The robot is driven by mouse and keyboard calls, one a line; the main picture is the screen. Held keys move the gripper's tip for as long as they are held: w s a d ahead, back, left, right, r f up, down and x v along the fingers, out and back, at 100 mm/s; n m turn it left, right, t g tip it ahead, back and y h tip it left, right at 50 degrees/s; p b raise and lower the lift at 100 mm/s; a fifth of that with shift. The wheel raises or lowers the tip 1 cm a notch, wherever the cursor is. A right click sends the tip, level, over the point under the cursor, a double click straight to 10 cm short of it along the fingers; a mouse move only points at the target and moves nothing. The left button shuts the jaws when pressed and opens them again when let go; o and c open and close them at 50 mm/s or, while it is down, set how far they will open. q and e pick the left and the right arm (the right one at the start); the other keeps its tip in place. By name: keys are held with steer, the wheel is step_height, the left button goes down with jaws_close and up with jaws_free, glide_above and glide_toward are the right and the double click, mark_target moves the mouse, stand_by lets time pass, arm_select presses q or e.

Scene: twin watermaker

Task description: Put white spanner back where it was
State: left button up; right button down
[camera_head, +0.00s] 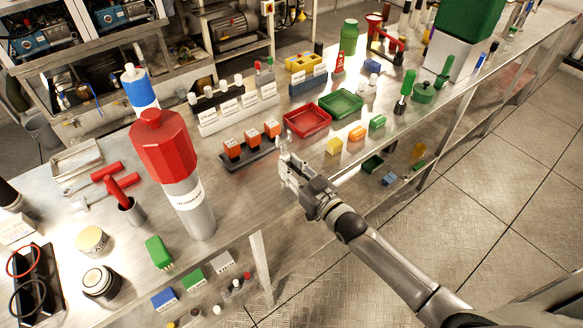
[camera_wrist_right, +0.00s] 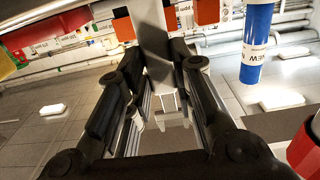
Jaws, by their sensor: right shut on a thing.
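My right gripper (camera_head: 287,162) comes in from the lower right in the head view, over the bench's front edge, just right of the dark rack with the orange-topped pieces. In the wrist view my right gripper (camera_wrist_right: 165,105) has its dark fingers on either side of a pale, flat piece, which I take to be the white spanner (camera_wrist_right: 153,40). Its upright part rises between the fingers, and a small white forked shape shows lower down. In the head view the fingers largely hide it. My left gripper is out of view.
The dark rack (camera_head: 250,158) with orange pieces stands close to the gripper. A red tray (camera_head: 308,120) and green tray (camera_head: 341,103) lie behind. A tall red-topped bottle (camera_head: 166,145) stands to the left.

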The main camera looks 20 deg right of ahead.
steer(key=shift+f, duration=0.1)
steer(key=c, duration=1.3)
jaws_free()
steer(key=shift+o, duration=0.2)
steer(key=shift+r, duration=0.2)
steer(key=shift+s+d+f, duration=0.15)
steer(key=shift+s, duration=0.15)
steer(key=b+v, duration=0.1)
steer(key=v, duration=1)
steer(key=shift+s+b, duration=0.2)
steer(key=shift+b, duration=0.15)
